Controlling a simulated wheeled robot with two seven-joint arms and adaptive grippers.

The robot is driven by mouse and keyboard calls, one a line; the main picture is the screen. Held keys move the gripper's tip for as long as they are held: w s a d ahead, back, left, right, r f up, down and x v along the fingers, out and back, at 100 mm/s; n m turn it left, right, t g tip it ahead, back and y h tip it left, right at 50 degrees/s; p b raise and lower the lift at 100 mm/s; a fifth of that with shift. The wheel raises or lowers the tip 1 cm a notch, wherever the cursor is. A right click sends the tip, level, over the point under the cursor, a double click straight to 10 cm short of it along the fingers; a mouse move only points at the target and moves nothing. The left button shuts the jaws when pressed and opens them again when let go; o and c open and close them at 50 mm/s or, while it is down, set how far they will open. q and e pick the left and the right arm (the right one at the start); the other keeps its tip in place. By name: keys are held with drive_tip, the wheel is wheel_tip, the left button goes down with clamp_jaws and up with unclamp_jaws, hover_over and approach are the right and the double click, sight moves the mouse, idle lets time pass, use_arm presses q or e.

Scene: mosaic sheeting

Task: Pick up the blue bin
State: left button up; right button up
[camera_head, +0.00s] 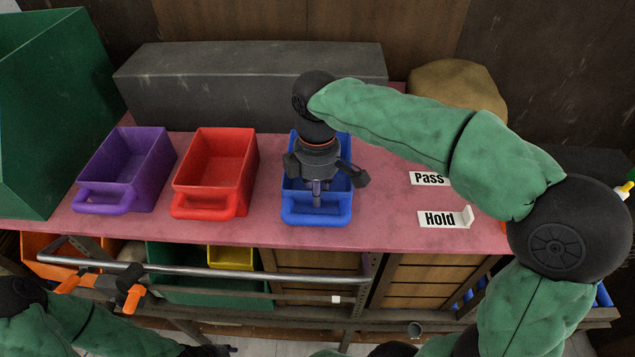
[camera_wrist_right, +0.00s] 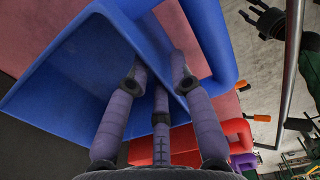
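The blue bin (camera_head: 318,208) stands on the red tabletop, right of the red bin, with its handle toward the front edge. My right gripper (camera_head: 318,195) points down over it, its fingers spread at the bin's front wall. In the right wrist view, the fingers (camera_wrist_right: 160,95) reach down at the blue bin (camera_wrist_right: 65,75), on either side of its front wall near the handle. They look apart; firm contact cannot be made out. My left gripper (camera_wrist_right: 265,20) shows at the upper right of the wrist view, fingers spread and empty; only its edge shows in the head view.
A red bin (camera_head: 216,160) and a purple bin (camera_head: 125,170) stand to the left. A grey block (camera_head: 240,85) lies behind the bins. "Pass" (camera_head: 428,178) and "Hold" (camera_head: 440,219) signs stand to the right. A metal rail (camera_head: 210,273) runs along the front.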

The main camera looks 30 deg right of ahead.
sight(298, 208)
drive_tip(key=shift+w+f, duration=0.2)
drive_tip(key=shift+f, duration=0.4)
wheel_tip(298, 208, down, 4)
drive_tip(key=shift+s+f, duration=0.1)
drive_tip(key=shift+s, duration=0.05)
drive_tip(key=shift+f, duration=0.25)
drive_tip(key=shift+r, duration=0.1)
clamp_jaws()
